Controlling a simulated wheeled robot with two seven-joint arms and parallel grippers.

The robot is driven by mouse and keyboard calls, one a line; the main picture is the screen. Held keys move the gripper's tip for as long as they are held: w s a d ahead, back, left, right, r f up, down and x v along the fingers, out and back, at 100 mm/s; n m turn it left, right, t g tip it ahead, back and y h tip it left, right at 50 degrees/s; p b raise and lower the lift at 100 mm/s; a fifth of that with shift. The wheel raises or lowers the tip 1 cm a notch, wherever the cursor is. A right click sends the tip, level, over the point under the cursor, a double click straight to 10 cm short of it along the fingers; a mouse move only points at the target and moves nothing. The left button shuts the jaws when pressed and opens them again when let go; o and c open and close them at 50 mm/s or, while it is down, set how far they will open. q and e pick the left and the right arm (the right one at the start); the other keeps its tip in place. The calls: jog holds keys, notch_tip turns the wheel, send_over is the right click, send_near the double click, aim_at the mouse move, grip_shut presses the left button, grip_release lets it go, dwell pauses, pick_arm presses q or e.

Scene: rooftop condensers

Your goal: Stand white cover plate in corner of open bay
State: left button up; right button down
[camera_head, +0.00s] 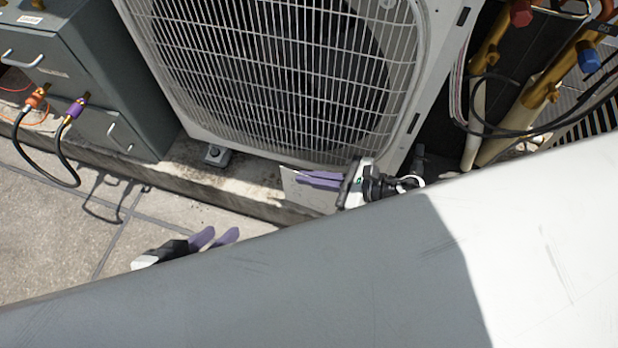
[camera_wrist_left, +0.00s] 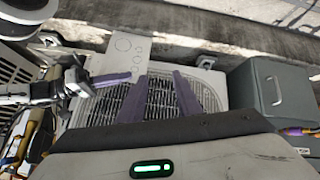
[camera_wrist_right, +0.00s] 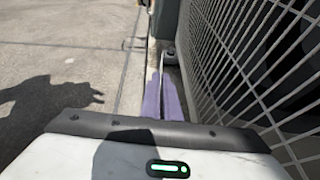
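My right gripper (camera_head: 318,178) is shut on the white cover plate (camera_head: 308,195), just in front of the condenser's lower grille. In the left wrist view the plate (camera_wrist_left: 128,48) shows its face with round markings; the right gripper's purple finger (camera_wrist_left: 112,79) lies across it. In the right wrist view the plate (camera_wrist_right: 161,72) is a thin edge between the fingers (camera_wrist_right: 163,100). My left gripper (camera_head: 222,237) is open and empty, low at the left; its fingers (camera_wrist_left: 160,75) stand apart. A dark open space with pipes (camera_head: 435,135) lies right of the condenser; its corners are hidden.
The condenser (camera_head: 270,70) stands on a concrete ledge (camera_head: 250,195). A grey cabinet (camera_head: 120,100) with hoses stands to its left. Copper pipes (camera_head: 545,90) and black cables (camera_head: 500,130) crowd the right. My own arm covers the lower head view. Paving at left is clear.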

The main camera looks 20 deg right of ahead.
jog(key=shift+f, duration=0.1)
pick_arm(q)
jog(key=shift+w+d+r, duration=0.1)
jog(key=shift+r, duration=0.15)
pick_arm(e)
jog(key=c, duration=2)
grip_release()
pick_arm(q)
jog(key=shift+r, duration=0.15)
jog(key=shift+s+a+f+y+p, duration=0.15)
jog(key=shift+a+p, duration=0.2)
jog(key=shift+p, duration=0.15)
jog(key=shift+s+a+f+y+p, duration=0.1)
jog(key=shift+s+a+y+p, duration=0.05)
jog(key=shift+a+p, duration=0.3)
pick_arm(e)
jog(key=v, duration=1.2)
pick_arm(q)
jog(key=shift+d, duration=0.1)
